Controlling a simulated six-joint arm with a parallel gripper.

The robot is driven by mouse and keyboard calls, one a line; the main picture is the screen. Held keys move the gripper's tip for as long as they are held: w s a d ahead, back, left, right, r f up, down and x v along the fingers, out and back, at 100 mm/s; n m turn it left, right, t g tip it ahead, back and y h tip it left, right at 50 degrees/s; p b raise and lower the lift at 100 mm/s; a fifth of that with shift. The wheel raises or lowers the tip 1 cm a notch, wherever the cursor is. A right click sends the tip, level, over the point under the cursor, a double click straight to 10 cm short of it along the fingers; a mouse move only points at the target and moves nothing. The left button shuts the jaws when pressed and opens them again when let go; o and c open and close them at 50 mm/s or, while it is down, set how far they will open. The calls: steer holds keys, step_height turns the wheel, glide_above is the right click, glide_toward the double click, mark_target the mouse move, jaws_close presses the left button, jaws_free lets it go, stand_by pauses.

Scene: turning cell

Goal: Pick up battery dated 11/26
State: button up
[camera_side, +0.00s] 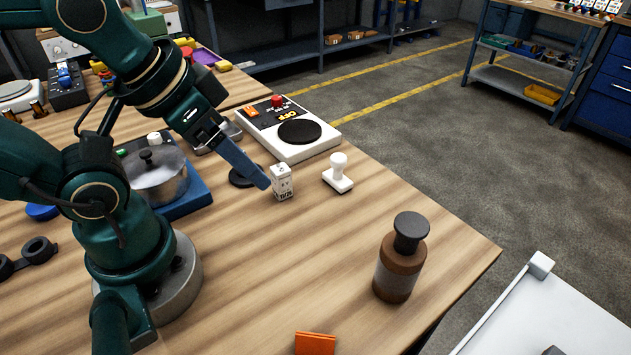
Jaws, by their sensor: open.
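A small white block-shaped battery (282,183) stands upright on the wooden table, with dark printing on its faces. Its lower marking looks like a date ending in 26, but the print is too small to read surely. My gripper (265,182) reaches down from the upper left, with its blue-grey fingertip close to the battery's left side. The fingers overlap from this side, so the gap between them is hidden. I cannot tell whether the fingertip touches the battery. The jaws are open, and the battery rests on the table.
A white stamp-shaped object (338,175) stands just right of the battery. A white device with a black disc (299,132) lies behind. A brown bottle (400,262) is at front right. A pot (157,178) on a blue base stands left. The tabletop in front is mostly clear.

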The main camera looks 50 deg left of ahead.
steer(key=shift+r, duration=0.1)
step_height(320, 180, up, 5)
steer(key=m+g+y, duration=0.5)
steer(key=m+y, duration=0.8)
steer(key=m, duration=0.6)
glide_above(284, 173)
steer(key=shift+t+y, duration=0.3)
steer(key=f, duration=1.7)
steer(key=shift+d+f, duration=0.1)
steer(key=shift+d, duration=0.1)
steer(key=shift+x, duration=2.6)
steer(key=shift+f, duration=0.1)
jaws_close()
